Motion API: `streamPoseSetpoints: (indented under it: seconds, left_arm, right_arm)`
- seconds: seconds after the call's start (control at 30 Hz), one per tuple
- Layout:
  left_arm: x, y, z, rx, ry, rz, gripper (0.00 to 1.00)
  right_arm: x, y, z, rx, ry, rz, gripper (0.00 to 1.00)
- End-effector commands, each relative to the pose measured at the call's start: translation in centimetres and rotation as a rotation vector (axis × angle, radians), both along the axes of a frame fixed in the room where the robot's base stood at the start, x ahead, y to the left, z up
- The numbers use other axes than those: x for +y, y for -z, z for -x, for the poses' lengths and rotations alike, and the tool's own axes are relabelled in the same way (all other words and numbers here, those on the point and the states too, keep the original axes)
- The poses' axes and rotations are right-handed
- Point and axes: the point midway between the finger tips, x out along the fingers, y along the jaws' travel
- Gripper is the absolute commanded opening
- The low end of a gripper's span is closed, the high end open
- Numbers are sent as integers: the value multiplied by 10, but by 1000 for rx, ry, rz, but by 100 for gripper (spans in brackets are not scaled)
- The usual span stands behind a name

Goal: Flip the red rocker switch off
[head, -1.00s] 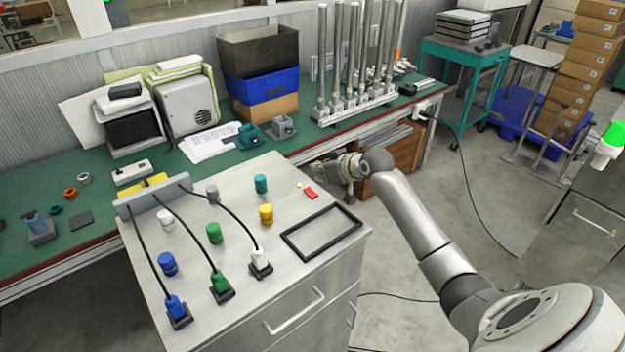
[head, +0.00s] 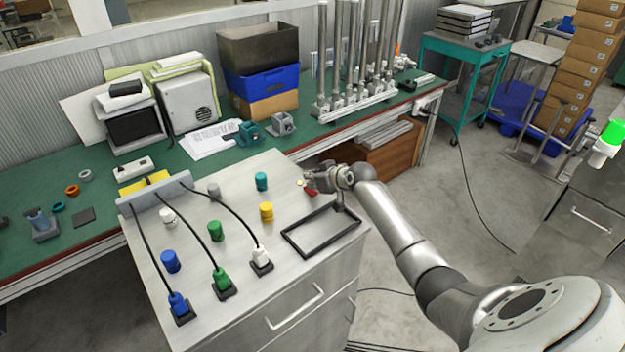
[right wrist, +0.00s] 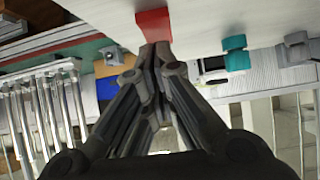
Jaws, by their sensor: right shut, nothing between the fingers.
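The red rocker switch (head: 311,188) is on the top of the grey cabinet (head: 240,184), near its far right corner, partly covered by my right gripper in the head view. A small yellowish light or button (head: 300,183) sits just left of it. My right gripper (head: 312,180) is shut and empty, with its fingertips at the switch. In the right wrist view the closed fingertips (right wrist: 157,50) are right by the red switch (right wrist: 154,24); I cannot tell whether they touch. Which way the rocker is tilted is not clear. My left gripper is not in view.
Blue, green, white, yellow and teal knobs and plugs stand on the cabinet, with black cables from a grey bar (head: 158,193). A black rectangular frame (head: 322,231) lies in front of the switch. The green workbench (head: 100,205) is behind.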

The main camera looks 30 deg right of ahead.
Motion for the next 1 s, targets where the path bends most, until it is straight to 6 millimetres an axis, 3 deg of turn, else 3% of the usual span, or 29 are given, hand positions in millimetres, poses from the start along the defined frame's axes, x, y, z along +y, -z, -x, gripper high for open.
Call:
streamPoseSetpoints:
  seconds: [0.5, 1.0]
  left_arm:
    - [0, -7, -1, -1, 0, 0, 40]
    - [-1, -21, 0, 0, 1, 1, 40]
  right_arm:
    - [1, 7, -4, 100, -2, 6, 0]
    - [0, 11, 13, 107, -2, 7, 0]
